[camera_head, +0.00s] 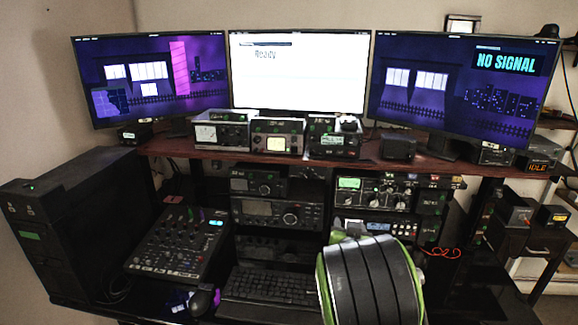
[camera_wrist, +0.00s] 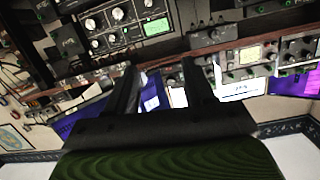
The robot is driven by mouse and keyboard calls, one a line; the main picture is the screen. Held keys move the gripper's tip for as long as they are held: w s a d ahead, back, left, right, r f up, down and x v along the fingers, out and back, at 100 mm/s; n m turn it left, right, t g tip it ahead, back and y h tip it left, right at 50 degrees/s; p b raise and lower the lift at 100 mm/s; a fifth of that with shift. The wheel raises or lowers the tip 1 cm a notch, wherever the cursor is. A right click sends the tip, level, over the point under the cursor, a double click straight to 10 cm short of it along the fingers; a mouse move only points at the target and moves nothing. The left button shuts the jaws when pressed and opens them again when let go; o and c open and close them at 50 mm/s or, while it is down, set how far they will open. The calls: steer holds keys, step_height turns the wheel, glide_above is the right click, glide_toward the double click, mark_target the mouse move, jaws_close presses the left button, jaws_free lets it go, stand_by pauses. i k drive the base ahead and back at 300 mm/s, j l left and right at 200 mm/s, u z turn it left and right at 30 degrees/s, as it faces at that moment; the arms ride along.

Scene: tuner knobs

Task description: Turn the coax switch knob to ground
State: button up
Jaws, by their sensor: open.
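I cannot tell for sure which knob is the coax switch knob. A black tuner unit (camera_head: 375,193) with a lit green meter and several round knobs stands under the shelf, right of centre. The wrist view is upside down and shows this tuner (camera_wrist: 122,22) at the top. A small dark box with little knobs (camera_wrist: 207,37) is to the right of the tuner there; its labels are unreadable. My gripper (camera_wrist: 160,70) is open, with two dark fingers apart and nothing between them. In the head view my green and black arm covers the lower right middle and hides the fingertips.
The wooden shelf (camera_head: 185,148) carries several meter boxes (camera_head: 278,136) below three monitors (camera_head: 298,72). Stacked radios (camera_head: 270,213), a keyboard (camera_head: 270,287) and a mixer (camera_head: 175,243) are left of my arm. A red cable (camera_head: 440,252) lies right of the tuner.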

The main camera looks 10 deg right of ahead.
mark_target(307, 176)
steer(key=i+j+z, duration=0.1)
steer(key=i+j, duration=0.15)
steer(key=i+j+z, duration=0.1)
steer(key=i+j, duration=0.15)
steer(key=j, duration=0.2)
steer(key=i, duration=0.35)
